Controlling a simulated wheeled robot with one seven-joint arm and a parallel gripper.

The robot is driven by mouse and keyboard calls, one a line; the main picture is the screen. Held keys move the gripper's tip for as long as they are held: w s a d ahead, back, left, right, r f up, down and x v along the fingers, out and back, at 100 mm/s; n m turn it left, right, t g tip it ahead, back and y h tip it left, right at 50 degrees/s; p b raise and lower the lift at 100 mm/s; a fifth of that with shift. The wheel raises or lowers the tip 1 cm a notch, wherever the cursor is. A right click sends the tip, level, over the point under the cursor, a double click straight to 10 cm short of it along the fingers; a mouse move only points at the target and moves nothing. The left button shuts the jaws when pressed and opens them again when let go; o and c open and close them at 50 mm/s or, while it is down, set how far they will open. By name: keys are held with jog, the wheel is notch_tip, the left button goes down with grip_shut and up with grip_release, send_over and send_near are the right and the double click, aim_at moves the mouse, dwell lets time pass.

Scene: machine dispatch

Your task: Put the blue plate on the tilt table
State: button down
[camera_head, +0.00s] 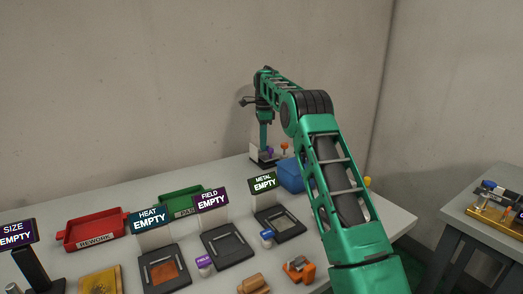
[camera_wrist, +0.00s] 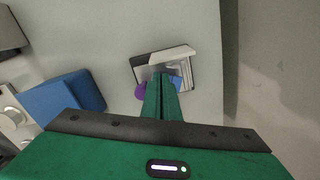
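My gripper (camera_wrist: 163,78) points down at the back of the table, over the device with a pale plate and dark frame (camera_wrist: 187,53), which I take for the tilt table. It also shows in the head view (camera_head: 258,152). My gripper's two green fingers are close together. A small blue piece, apparently the blue plate (camera_wrist: 177,82), shows at the fingertips, partly hidden by them. The fingers look closed on it. Whether it touches the device cannot be told. A purple knob (camera_wrist: 140,92) is left of the fingertips.
A blue bin (camera_head: 290,176) stands in front of the device, left of it in the wrist view (camera_wrist: 62,97). Red (camera_head: 92,233) and green (camera_head: 181,197) trays and several dark stations with "EMPTY" signs fill the left and front. A wall is behind; another table (camera_head: 487,213) is right.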

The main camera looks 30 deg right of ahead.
jog(key=shift+f, duration=1)
jog(key=shift+f, duration=0.1)
jog(key=c, duration=2)
grip_release()
jog(key=shift+c, duration=0.2)
